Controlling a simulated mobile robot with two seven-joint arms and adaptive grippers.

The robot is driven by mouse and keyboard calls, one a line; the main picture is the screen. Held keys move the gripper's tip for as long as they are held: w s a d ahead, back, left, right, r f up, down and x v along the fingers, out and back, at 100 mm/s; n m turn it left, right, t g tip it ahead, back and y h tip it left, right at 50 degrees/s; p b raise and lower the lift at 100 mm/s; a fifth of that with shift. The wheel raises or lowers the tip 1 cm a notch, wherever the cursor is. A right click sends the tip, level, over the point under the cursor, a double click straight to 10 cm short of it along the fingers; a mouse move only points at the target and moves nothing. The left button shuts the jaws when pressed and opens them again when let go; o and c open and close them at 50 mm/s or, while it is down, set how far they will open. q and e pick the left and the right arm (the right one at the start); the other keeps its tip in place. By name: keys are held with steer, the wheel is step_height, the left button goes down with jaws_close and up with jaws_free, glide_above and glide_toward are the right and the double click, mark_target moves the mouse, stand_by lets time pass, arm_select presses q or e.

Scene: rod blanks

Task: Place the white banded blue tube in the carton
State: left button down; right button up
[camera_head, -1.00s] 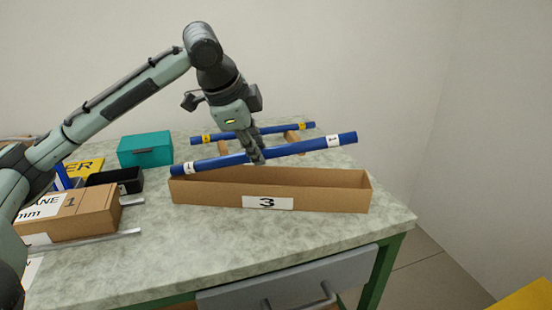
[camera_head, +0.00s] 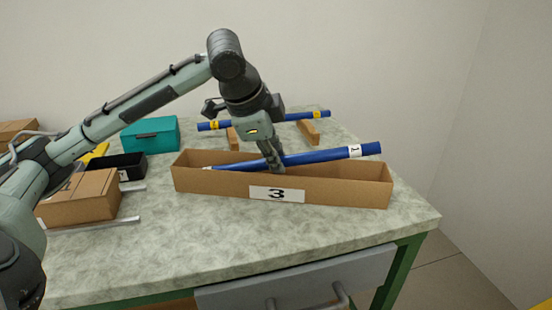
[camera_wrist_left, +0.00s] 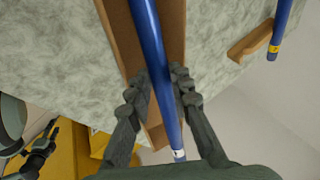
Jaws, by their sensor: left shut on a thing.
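The blue tube with white bands (camera_head: 318,157) is in my left gripper (camera_head: 276,168), which is shut on it near its middle. The tube tilts: its left end is down inside the open carton marked 3 (camera_head: 335,190), and its right end is above the carton's right part. In the left wrist view the tube (camera_wrist_left: 153,50) runs between the fingers (camera_wrist_left: 160,92), with the carton (camera_wrist_left: 174,20) below it. The tube's lower left part is partly hidden by the carton's front wall.
A blue tube with yellow bands (camera_head: 290,119) lies on wooden supports (camera_head: 308,131) behind the carton. A teal box (camera_head: 150,135), a black bin (camera_head: 128,165) and a brown carton (camera_head: 80,200) stand at left. The table front (camera_head: 180,250) is clear.

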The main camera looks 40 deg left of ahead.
arm_select(q)
steer(key=c, duration=1.6)
jaws_free()
steer(key=shift+f, duration=0.15)
steer(key=shift+c, duration=0.2)
steer(key=shift+r, duration=0.25)
steer(key=p+v, duration=0.2)
steer(key=v, duration=0.9)
steer(key=shift+s+r, duration=0.2)
steer(key=shift+r, duration=0.15)
arm_select(e)
steer(key=shift+s+f, duration=0.2)
steer(key=shift+f, duration=0.65)
steer(key=shift+s+f, duration=0.2)
steer(key=shift+f, duration=0.65)
steer(key=shift+s+f, duration=0.2)
steer(key=shift+f, duration=0.65)
